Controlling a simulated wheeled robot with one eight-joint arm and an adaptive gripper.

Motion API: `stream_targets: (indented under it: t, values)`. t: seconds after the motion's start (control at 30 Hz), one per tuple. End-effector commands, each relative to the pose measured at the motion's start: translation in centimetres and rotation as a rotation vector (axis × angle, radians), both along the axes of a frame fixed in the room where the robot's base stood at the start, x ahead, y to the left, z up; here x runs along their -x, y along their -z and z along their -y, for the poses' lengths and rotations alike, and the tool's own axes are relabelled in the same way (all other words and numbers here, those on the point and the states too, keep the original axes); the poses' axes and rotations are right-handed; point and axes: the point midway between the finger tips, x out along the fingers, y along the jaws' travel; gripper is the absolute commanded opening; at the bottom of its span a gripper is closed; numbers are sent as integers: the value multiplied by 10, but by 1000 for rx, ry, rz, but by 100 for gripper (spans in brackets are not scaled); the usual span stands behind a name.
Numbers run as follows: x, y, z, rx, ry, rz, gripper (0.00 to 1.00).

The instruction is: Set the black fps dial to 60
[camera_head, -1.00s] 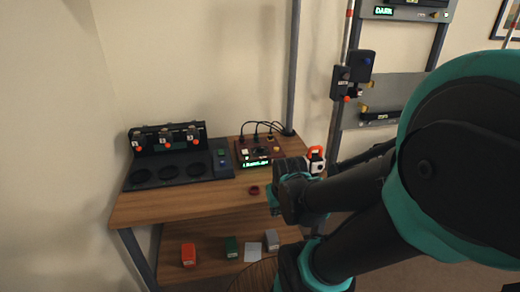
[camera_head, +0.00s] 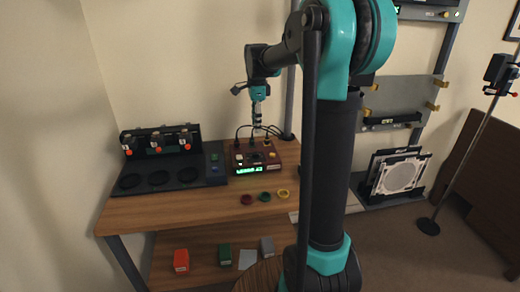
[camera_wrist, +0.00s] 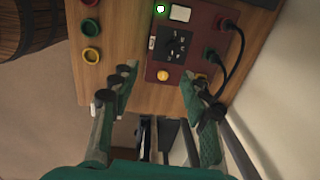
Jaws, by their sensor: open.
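The black fps dial (camera_wrist: 176,47) sits on the dark red control box (camera_wrist: 202,12), with small white markings around it that are too small to read. In the head view the box (camera_head: 235,160) stands at the back of the wooden desk and has a lit green display (camera_head: 248,170). My gripper (camera_head: 257,128) hangs above the box, pointing down. In the wrist view my gripper (camera_wrist: 158,80) is open and empty, its fingers apart on either side below the dial and not touching it. A yellow button (camera_wrist: 163,75) lies between the fingers and the dial.
A white button (camera_wrist: 180,13) and cables plugged into the box (camera_wrist: 236,45) are close to the dial. Red (camera_head: 246,199), green (camera_head: 264,196) and yellow (camera_head: 283,193) rings lie in front of the box. A black tray station (camera_head: 200,178) stands to its left.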

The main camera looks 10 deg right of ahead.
Motion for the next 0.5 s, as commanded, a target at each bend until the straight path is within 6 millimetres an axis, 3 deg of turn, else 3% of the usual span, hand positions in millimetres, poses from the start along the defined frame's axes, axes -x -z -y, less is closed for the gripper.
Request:
stream_targets:
  t: [0.1,0.27,0.5]
  values:
    - [-21,-14,-5,-2,141,-30,46]
    - [-31,-20,-8,-2,230,-46,46]
    - [-31,6,-8,-2,238,-47,46]
